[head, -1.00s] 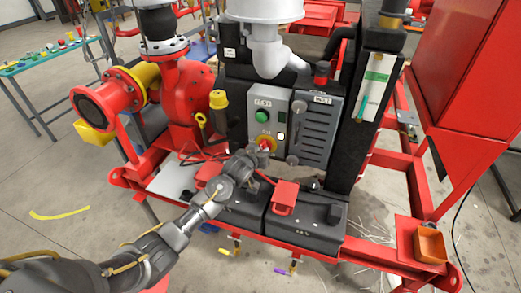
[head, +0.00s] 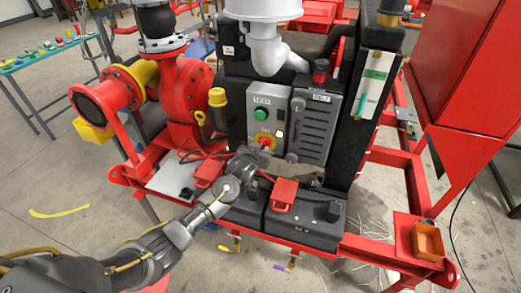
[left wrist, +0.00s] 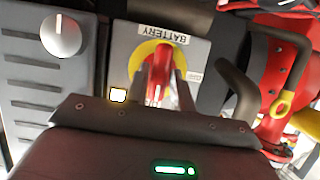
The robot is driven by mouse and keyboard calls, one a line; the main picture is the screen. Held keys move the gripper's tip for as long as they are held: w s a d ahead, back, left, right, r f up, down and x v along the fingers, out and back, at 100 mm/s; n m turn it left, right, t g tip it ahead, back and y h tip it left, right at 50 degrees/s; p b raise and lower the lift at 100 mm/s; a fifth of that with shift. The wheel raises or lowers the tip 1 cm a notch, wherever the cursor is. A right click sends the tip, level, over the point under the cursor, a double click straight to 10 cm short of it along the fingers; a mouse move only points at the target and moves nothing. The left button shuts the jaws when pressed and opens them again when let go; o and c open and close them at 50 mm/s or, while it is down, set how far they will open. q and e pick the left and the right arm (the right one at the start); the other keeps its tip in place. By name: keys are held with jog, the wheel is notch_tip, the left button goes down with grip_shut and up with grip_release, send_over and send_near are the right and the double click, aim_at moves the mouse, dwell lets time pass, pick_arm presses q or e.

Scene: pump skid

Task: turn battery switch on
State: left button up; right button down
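The battery switch is a red handle (left wrist: 162,72) on a round yellow plate (left wrist: 143,58), on a grey panel labelled BATTERY (left wrist: 196,45). In the head view the red handle (head: 267,142) shows low on the grey control box (head: 254,97). My left gripper (left wrist: 164,88) has its narrow fingers on both sides of the handle, close against it, and appears shut on it. In the head view my left gripper (head: 262,154) reaches the switch from below left and partly covers the panel's lower edge. My right gripper is not in view.
A green button (head: 261,114) sits above the switch. A lit square (left wrist: 118,95) is beside it. A louvred box with a grey knob (left wrist: 61,35) adjoins the panel. Two black batteries (head: 308,217) with red covers stand below. A yellow-handled loop (head: 201,118) hangs left.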

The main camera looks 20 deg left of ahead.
pick_arm(q)
jog(key=o, duration=0.3)
jog(key=b+v, duration=0.1)
jog(key=v, duration=0.9)
jog(key=shift+s+r+b, duration=0.15)
jog(key=shift+s+b, duration=0.15)
jog(key=shift+s, duration=0.1)
